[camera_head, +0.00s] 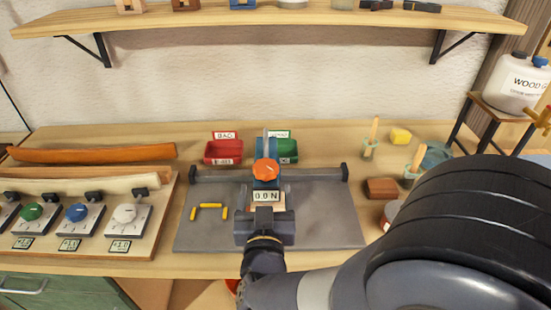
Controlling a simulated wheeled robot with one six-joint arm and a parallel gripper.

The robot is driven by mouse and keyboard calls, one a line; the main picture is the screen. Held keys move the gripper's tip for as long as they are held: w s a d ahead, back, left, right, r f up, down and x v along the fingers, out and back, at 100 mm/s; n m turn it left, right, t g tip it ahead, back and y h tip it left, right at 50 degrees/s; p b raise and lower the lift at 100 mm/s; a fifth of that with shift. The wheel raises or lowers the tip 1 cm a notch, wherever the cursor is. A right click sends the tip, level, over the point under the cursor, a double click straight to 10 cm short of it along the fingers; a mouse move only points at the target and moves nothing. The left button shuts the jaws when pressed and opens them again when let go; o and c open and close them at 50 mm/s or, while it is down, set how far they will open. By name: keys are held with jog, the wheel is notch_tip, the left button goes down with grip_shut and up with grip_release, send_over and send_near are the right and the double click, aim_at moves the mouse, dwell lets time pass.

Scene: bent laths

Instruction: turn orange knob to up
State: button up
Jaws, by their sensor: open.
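The orange knob (265,170) is at the middle of the workbench, above a small "0.0 N" readout (266,196). A pale mark shows on its face, but it is too small for me to read its direction surely. A blue part and a thin grey upright piece show just behind it. My gripper (265,190) reaches in from the front, its dark body just below the readout. Its fingers are open, and nothing is seen held. I cannot tell whether they touch the knob's housing.
A board at left carries green (32,212), blue (76,212) and white (124,213) knobs, with bent laths behind. Red (223,152) and green (285,151) bins stand behind the grey mat (330,215). Yellow pieces (209,206) lie on it. My arm hides the lower right.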

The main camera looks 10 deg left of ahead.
aim_at(266, 174)
jog(key=p+x, duration=0.1)
jog(key=x, duration=0.8)
jog(key=shift+w, duration=0.25)
jog(key=shift+c, duration=0.5)
jog(key=c, duration=0.9)
jog(key=shift+o, duration=0.2)
